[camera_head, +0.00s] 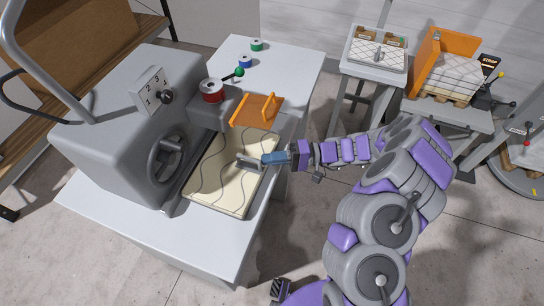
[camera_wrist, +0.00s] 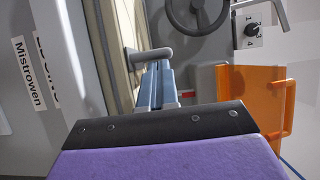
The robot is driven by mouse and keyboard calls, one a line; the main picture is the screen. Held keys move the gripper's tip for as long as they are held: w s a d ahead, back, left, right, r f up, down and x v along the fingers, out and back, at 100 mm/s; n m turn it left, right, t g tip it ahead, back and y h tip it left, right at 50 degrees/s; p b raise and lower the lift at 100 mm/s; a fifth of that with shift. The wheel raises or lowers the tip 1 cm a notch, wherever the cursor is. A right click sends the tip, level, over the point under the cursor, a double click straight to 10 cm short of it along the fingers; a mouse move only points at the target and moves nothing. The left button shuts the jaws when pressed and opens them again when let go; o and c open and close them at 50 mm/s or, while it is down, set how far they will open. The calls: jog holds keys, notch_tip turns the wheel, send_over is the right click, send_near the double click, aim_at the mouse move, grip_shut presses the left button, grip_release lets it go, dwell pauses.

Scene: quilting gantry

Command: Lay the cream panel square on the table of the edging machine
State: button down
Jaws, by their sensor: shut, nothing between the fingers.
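The cream panel (camera_head: 215,182), with dark wavy lines, lies on the pale table (camera_head: 120,222) of the grey edging machine (camera_head: 105,125), near its handwheel. Its long side looks roughly along the machine front; I cannot tell whether it is exactly square. A grey handle (camera_wrist: 150,54) stands on the panel in the wrist view, where the panel (camera_wrist: 112,40) shows edge-on. My gripper (camera_head: 266,159) is over the panel's right side, right at the handle. Its blue fingers (camera_wrist: 157,85) are shut with nothing between them. Whether they touch the handle is unclear.
An orange guard (camera_head: 257,110) with a handle stands just behind the panel. A stand with a quilted panel (camera_head: 377,51) and a loaded cart (camera_head: 455,75) are at the back right.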

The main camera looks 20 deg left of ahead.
jog(key=shift+s+a+b, duration=0.25)
jog(key=shift+s+b, duration=0.5)
jog(key=shift+b, duration=0.05)
jog(key=shift+s, duration=0.2)
